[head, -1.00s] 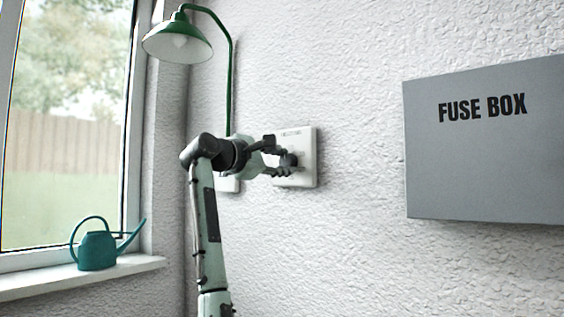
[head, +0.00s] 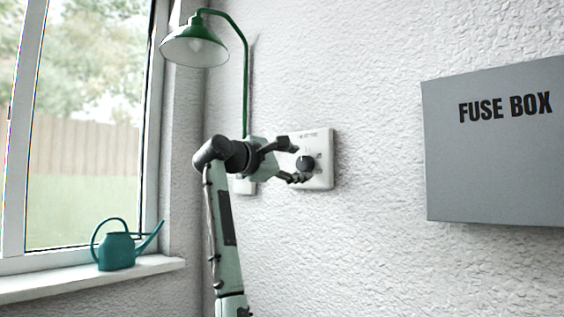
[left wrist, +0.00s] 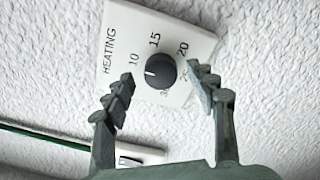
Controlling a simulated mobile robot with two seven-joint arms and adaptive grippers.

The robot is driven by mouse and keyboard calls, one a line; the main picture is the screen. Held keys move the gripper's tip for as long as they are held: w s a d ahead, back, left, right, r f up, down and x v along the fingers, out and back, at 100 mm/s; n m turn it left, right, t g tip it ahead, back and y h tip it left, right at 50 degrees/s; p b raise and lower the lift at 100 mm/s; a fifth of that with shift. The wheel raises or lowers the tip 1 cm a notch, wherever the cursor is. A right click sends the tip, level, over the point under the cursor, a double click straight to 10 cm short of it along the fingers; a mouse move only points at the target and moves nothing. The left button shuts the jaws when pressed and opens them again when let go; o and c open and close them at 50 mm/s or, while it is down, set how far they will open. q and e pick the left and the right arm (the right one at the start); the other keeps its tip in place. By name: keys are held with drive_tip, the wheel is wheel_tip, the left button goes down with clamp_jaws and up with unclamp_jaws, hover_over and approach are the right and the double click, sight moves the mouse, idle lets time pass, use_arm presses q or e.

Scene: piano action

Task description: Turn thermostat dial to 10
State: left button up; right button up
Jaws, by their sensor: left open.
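The white thermostat plate (head: 322,145) marked HEATING is on the wall, with a round black dial (head: 305,163) at its middle. In the left wrist view the dial (left wrist: 161,71) has a white pointer line that points left, a little below the number 10. The numbers 15, 20 and others run on around it. My left gripper (left wrist: 160,73) is open, with one finger at each side of the dial and gaps between fingers and dial. In the head view the left gripper (head: 299,162) is in front of the plate. My right gripper is not in view.
A grey fuse box (head: 500,180) is on the wall at the right. A green lamp (head: 195,47) hangs above my left arm. A teal watering can (head: 117,252) stands on the windowsill (head: 60,280). A small white switch plate (head: 245,187) is partly behind my gripper.

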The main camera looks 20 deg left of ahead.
use_arm(q)
drive_tip(key=v, duration=1.1)
